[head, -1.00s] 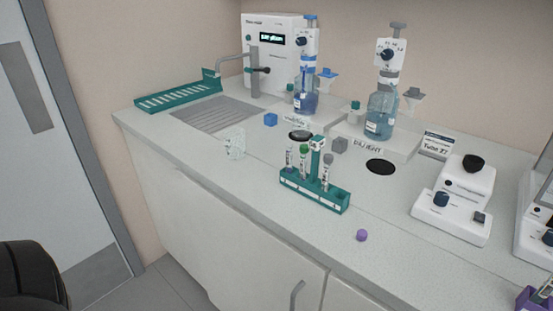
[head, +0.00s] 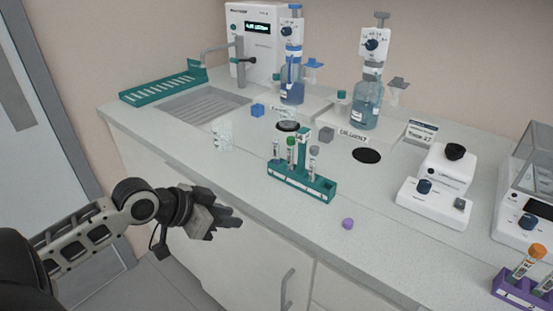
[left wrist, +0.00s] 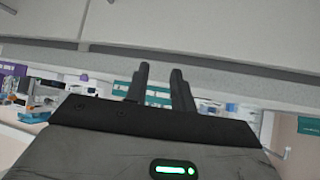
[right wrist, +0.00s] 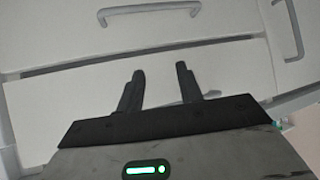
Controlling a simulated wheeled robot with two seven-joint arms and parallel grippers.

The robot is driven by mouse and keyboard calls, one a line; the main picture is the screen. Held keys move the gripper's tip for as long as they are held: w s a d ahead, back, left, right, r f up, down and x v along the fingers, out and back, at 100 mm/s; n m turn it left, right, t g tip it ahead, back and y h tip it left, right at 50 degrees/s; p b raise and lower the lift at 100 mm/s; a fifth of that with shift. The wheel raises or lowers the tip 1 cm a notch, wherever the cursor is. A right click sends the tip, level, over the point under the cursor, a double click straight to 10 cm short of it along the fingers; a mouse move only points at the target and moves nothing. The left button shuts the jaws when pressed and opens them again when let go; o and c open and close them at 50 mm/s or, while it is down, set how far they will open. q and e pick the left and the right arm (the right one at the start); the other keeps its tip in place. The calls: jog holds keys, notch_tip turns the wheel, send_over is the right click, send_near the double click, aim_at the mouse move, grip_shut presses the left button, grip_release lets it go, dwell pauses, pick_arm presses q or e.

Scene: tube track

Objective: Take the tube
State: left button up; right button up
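A teal rack (head: 310,187) stands on the counter in the head view, holding a green-capped tube (head: 291,152) and grey-capped tubes (head: 313,158), (head: 276,150) upright. An orange-capped tube (head: 529,262) stands in a purple rack (head: 512,291) at the lower right, cut by the frame edge. My left gripper (head: 234,220) is in front of the counter, left of and nearer than the teal rack, touching nothing. Its fingers are a little apart and empty in the left wrist view (left wrist: 160,70). My right gripper (right wrist: 161,72) is open and empty, facing cabinet fronts; it is outside the head view.
A purple cap (head: 348,223) lies near the counter's front edge. Cabinet doors lie below the edge.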

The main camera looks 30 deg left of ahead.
aim_at(277, 156)
pick_arm(q)
jog(key=w+a+r+t+h, duration=0.1)
jog(key=w+a+r+t, duration=0.15)
jog(key=r, duration=0.35)
jog(key=w+a+r+t, duration=0.1)
jog(key=w+r, duration=0.3)
jog(key=r, duration=0.2)
jog(key=x, duration=0.9)
jog(key=shift+w+a+b, duration=0.1)
jog(key=shift+a+b, duration=0.05)
jog(key=shift+b, duration=0.15)
jog(key=shift+f+p+x, duration=0.15)
jog(key=shift+p+x, duration=0.1)
jog(key=shift+x, duration=1.35)
jog(key=shift+f+p+x, duration=0.15)
jog(key=shift+p+x, duration=0.05)
jog(key=shift+x, duration=1.45)
jog(key=shift+s, duration=0.2)
grip_shut()
